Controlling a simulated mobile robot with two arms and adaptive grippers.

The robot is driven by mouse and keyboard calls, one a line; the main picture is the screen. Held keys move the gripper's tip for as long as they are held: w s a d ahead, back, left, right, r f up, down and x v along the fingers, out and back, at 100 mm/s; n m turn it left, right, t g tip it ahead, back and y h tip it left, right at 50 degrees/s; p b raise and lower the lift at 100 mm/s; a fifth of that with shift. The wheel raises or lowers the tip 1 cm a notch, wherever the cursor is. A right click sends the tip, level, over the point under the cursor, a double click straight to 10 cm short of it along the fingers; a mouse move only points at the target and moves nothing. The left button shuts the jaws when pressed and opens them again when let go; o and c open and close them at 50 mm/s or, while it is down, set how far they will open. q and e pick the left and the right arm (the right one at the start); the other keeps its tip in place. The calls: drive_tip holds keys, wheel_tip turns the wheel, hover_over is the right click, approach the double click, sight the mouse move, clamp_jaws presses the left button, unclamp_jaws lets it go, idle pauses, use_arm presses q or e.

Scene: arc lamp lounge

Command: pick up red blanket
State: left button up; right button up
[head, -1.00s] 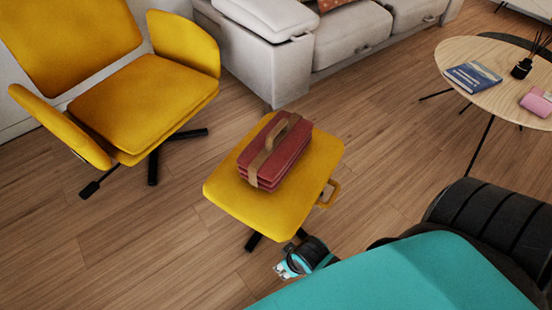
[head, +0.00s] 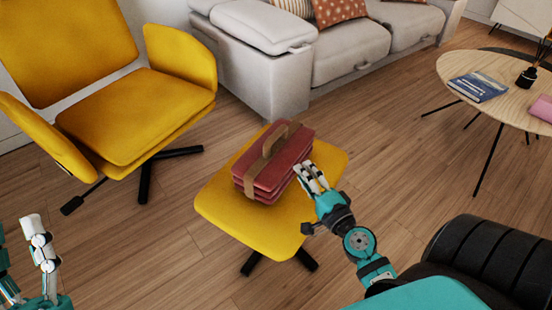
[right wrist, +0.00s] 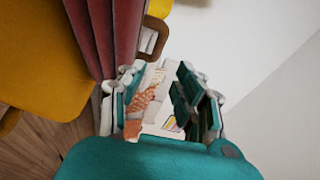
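The red blanket (head: 285,171) is folded in a stack, bound by a brown strap with a handle (head: 275,138) on top. It rests on the yellow footstool (head: 227,205). My right gripper (head: 312,174) is beside the blanket's right end, above the footstool. In the right wrist view the blanket (right wrist: 112,30) is at the upper left, outside the spread fingers (right wrist: 160,95), and the gap between them is empty. Whether a finger touches the blanket I cannot tell. My left gripper (head: 20,240) is at the lower left edge, partly cut off, its fingers apart and empty, far from the blanket.
A yellow armchair (head: 130,110) stands at the left and a light grey sofa (head: 350,50) behind. A round wooden table (head: 500,100) at the right holds a blue book (head: 478,87) and a black diffuser (head: 527,76). Wooden floor is clear around the footstool.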

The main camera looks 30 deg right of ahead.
drive_tip(key=d+m+h, duration=0.1)
drive_tip(key=p, duration=0.2)
approach(276, 136)
drive_tip(key=w, duration=0.1)
drive_tip(key=w+d, duration=0.1)
drive_tip(key=w, duration=0.1)
drive_tip(key=w+d, duration=0.1)
drive_tip(key=w, duration=0.1)
drive_tip(key=shift+d+f+p, duration=0.1)
drive_tip(key=shift+f+p, duration=0.2)
drive_tip(key=shift+p, duration=0.05)
drive_tip(key=shift+w, duration=0.55)
drive_tip(key=w, duration=0.4)
drive_tip(key=shift+w, duration=0.2)
drive_tip(key=shift+w+f, duration=0.1)
drive_tip(key=shift+w, duration=0.15)
use_arm(q)
drive_tip(key=w+f+g+y, duration=0.2)
drive_tip(key=w+f+g, duration=0.2)
drive_tip(key=f+g, duration=0.2)
wheel_tip(276, 136, down, 3)
drive_tip(key=shift+w+r+y, duration=0.2)
drive_tip(key=shift+w+y, duration=0.1)
drive_tip(key=shift+w, duration=0.05)
use_arm(e)
drive_tip(key=shift+c, duration=0.4)
clamp_jaws()
